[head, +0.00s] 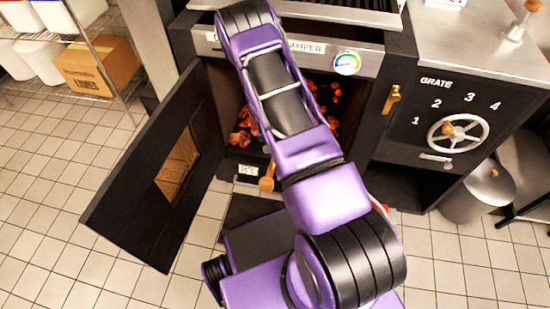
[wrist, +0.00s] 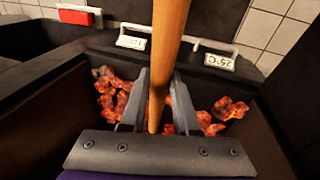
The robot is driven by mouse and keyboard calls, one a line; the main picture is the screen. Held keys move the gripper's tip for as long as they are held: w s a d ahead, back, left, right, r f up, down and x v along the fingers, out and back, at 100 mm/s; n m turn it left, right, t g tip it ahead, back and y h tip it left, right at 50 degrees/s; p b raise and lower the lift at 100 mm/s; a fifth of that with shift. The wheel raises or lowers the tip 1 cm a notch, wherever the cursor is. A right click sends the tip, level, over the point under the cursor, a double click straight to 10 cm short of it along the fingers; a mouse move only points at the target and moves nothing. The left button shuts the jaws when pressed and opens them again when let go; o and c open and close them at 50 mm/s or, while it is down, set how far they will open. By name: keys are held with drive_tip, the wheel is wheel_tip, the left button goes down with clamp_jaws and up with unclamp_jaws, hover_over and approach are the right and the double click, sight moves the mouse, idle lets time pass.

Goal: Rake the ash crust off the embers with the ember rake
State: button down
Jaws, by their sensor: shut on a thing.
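In the wrist view, my gripper (wrist: 162,92) is shut on the wooden handle of the ember rake (wrist: 170,40). The handle passes between the fingers, and the rake's head cannot be seen. Glowing orange embers (wrist: 230,108) with darker patches lie on both sides of the fingers. In the head view, the embers (head: 240,137) show in the open firebox on both sides of my arm, which hides the middle and my gripper. A short part of the wooden handle (head: 267,178) sticks out at the firebox's front edge. I cannot tell a separate ash crust from the embers.
The firebox door (head: 150,190) stands open to the left. A gauge (head: 347,62) and a brass latch (head: 392,100) are on the front. A grate handwheel (head: 458,132) and a metal bin (head: 480,190) are at the right. A wire shelf holds a cardboard box (head: 97,65). The tiled floor at left is clear.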

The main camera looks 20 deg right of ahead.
drive_tip(key=shift+w+d, duration=0.4)
drive_tip(key=shift+w, duration=0.2)
drive_tip(key=shift+a+x, duration=0.25)
drive_tip(key=shift+x, duration=1.05)
drive_tip(key=s+a+p, duration=0.2)
drive_tip(key=s+a, duration=0.6)
drive_tip(key=s, duration=0.5)
drive_tip(key=shift+a+f+p, duration=0.35)
drive_tip(key=shift+p, duration=0.05)
idle(0.8)
drive_tip(key=shift+s, duration=0.15)
drive_tip(key=shift+w+d+r+p, duration=0.15)
drive_tip(key=shift+r+p, duration=0.3)
drive_tip(key=shift+r, duration=0.35)
drive_tip(key=shift+w+a+r+p, duration=0.15)
drive_tip(key=shift+r+p, duration=0.25)
drive_tip(key=shift+r, duration=0.4)
drive_tip(key=shift+d, duration=0.1)
